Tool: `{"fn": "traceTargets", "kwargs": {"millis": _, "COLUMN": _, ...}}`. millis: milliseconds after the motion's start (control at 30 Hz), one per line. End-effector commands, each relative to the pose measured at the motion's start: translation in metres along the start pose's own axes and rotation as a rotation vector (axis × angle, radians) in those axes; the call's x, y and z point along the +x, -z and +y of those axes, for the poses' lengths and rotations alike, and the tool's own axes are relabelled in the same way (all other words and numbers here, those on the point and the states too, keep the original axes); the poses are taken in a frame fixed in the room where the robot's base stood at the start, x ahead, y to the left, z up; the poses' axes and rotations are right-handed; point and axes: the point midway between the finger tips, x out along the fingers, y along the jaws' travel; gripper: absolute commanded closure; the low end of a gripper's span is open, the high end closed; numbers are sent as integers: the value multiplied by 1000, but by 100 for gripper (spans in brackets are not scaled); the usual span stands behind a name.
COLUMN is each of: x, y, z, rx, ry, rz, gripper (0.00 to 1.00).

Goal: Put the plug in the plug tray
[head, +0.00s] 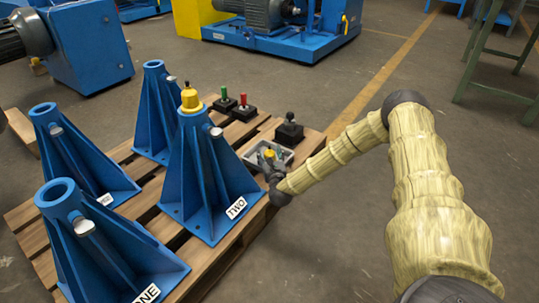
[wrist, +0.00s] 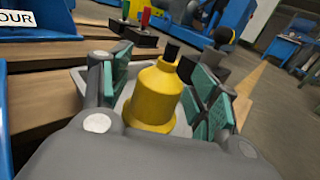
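A yellow plug (wrist: 155,95) with a dark tip stands between my gripper's fingers in the wrist view. It also shows small in the head view (head: 268,153), in the grey plug tray (head: 287,157). The tray's pale rim shows around the plug in the wrist view (wrist: 122,97). My gripper (wrist: 160,85) has its green-padded fingers apart on either side of the plug, with narrow gaps beside it. In the head view, my gripper (head: 270,162) is low over the tray and partly hides it. The plug's base is partly hidden by the gripper.
Another yellow plug (head: 190,98) sits on the blue stand labelled TWO (head: 205,180), left of my gripper. Several blue stands share the wooden pallet (head: 240,235). Black blocks with green (head: 224,100), red (head: 243,107) and black (head: 289,130) knobs stand behind the tray.

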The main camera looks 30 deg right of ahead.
Motion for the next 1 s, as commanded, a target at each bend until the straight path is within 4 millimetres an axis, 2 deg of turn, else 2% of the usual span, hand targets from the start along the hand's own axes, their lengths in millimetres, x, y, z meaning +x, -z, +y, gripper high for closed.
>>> {"fn": "traceTargets", "kwargs": {"millis": 267, "x": 0, "y": -4, "z": 0, "rx": 0, "ry": 0, "rz": 0, "gripper": 39}}
{"fn": "traceTargets", "kwargs": {"millis": 367, "x": -9, "y": -4, "z": 0, "rx": 0, "ry": -1, "rz": 2, "gripper": 39}}
{"fn": "traceTargets", "kwargs": {"millis": 800, "x": -87, "y": -4, "z": 0, "rx": 0, "ry": 0, "rz": 3, "gripper": 39}}
{"fn": "traceTargets", "kwargs": {"millis": 1000, "x": -111, "y": -3, "z": 0, "rx": 0, "ry": 0, "rz": 1, "gripper": 39}}
